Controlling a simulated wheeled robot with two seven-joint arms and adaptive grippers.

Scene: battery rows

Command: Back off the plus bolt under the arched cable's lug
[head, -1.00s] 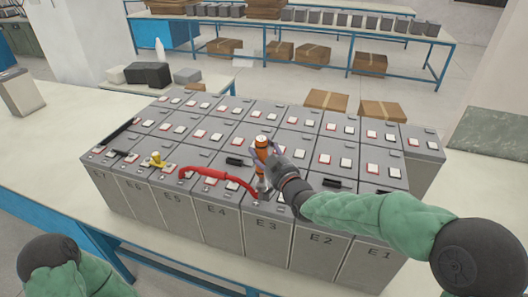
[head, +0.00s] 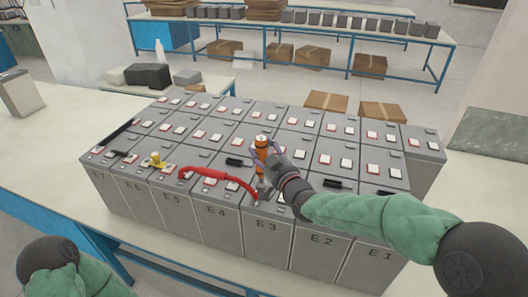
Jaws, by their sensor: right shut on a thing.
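The red arched cable (head: 217,175) spans the tops of the front-row batteries from near E5 to E3. Its right end comes down at a lug (head: 257,198) on E3. My right gripper (head: 263,160) is shut on an upright tool with an orange handle (head: 262,143). The tool's lower end stands at or just beside the lug; exact contact with the bolt cannot be told. The bolt is hidden by the tool and cable end. My left arm shows only as a green sleeve at the lower left; its gripper is out of view.
Several grey batteries (head: 220,228) stand in rows on a pale table (head: 50,170), with red and white terminal pads. A yellow piece (head: 156,160) stands on E6. Black bars (head: 240,161) lie on several batteries.

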